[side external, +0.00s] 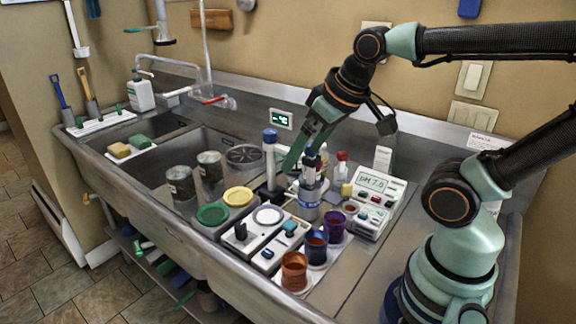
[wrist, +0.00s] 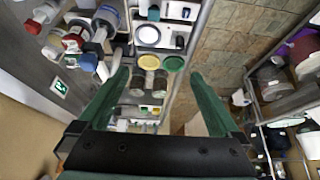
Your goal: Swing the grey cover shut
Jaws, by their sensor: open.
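No hinged grey cover stands out clearly. The nearest match is a pale grey-white round disc (side external: 268,216) on a white panel beside the green lid (side external: 212,214) and yellow lid (side external: 238,196); I cannot tell whether it is hinged. My gripper (side external: 291,163) is over the counter at the sink's right edge, behind the panel and close to a blue-capped cylinder (side external: 270,150). In the wrist view my gripper's green fingers (wrist: 160,75) are spread wide, and neither touches anything that I can make out. The green lid (wrist: 148,62) and yellow lid (wrist: 174,64) show between and beyond the fingertips.
Orange, blue and purple cups (side external: 294,271) line the front. Two jars (side external: 180,182) stand at the sink. The counter's front right is bare.

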